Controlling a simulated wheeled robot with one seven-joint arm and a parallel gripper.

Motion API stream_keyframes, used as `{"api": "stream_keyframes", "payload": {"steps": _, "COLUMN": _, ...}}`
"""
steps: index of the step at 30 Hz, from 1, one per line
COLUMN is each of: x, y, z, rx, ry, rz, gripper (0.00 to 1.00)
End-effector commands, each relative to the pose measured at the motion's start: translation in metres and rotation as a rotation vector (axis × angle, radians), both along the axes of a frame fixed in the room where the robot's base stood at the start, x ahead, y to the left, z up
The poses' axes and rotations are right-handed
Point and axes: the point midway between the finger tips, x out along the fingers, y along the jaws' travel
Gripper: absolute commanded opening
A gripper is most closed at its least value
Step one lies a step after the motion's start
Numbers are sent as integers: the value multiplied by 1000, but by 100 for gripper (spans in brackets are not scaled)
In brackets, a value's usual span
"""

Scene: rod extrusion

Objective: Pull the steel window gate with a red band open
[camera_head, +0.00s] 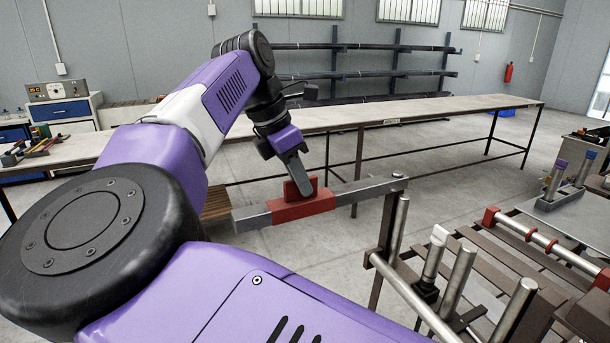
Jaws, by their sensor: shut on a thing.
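The steel window gate (357,191) is a long grey bar that reaches left from a post beside the rod rack. A red band (301,206) wraps its left part, and a red upright piece stands on the band. My gripper (298,184) comes down from above at the band. It is shut on the red upright piece, which shows partly behind the fingers. The far finger is mostly hidden.
A long workbench (440,106) runs behind the gate. Right of the gate stands a rack frame (415,290) with several upright steel rods and rollers. A fire extinguisher (508,73) hangs on the far wall. The floor between gate and bench is mostly clear.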

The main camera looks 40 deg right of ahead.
Motion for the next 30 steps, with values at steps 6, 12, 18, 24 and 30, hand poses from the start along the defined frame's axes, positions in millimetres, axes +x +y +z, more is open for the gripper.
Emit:
{"api": "stream_keyframes", "payload": {"steps": 6, "x": 9, "y": -3, "z": 1, "rx": 0, "ry": -1, "rz": -34, "gripper": 0}}
{"api": "stream_keyframes", "payload": {"steps": 12, "x": 11, "y": -3, "z": 1, "rx": 0, "ry": -3, "rz": -42, "gripper": 0}}
{"api": "stream_keyframes", "payload": {"steps": 18, "x": 11, "y": -3, "z": 1, "rx": 0, "ry": -3, "rz": -42, "gripper": 0}}
{"api": "stream_keyframes", "payload": {"steps": 24, "x": 10, "y": -3, "z": 0, "rx": 0, "ry": -1, "rz": -43, "gripper": 33}}
{"api": "stream_keyframes", "payload": {"steps": 30, "x": 10, "y": -3, "z": 0, "rx": 0, "ry": -1, "rz": -42, "gripper": 33}}
